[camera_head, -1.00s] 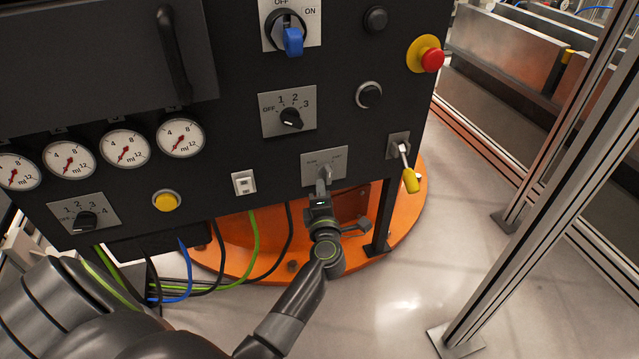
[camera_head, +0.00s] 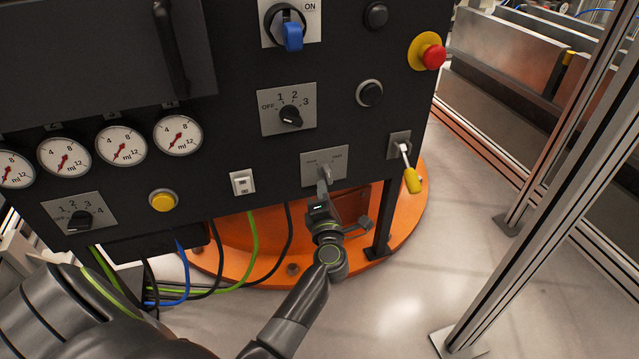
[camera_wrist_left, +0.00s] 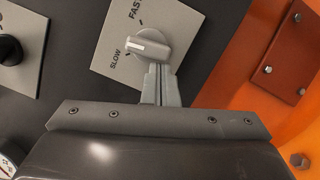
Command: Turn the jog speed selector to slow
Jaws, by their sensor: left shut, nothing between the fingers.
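The jog speed selector is a small grey knob (camera_wrist_left: 150,46) on a light plate marked SLOW and FAST in the left wrist view. Its pale pointer bar points left, toward the SLOW side. In the head view its plate (camera_head: 338,160) is low on the dark panel, and the knob is partly hidden by my fingers. My left gripper (camera_head: 323,186) is shut and empty, with its fingertips (camera_wrist_left: 158,78) right at the knob's lower edge. I cannot tell whether they touch it. My right gripper is not in view.
A yellow-tipped lever (camera_head: 408,170) is right of the plate. A numbered rotary switch (camera_head: 290,116) sits above, and a white rocker switch (camera_head: 242,182) is to the left. An orange base (camera_head: 270,225) and hanging cables (camera_head: 252,240) lie below. A metal post (camera_head: 540,170) stands at right.

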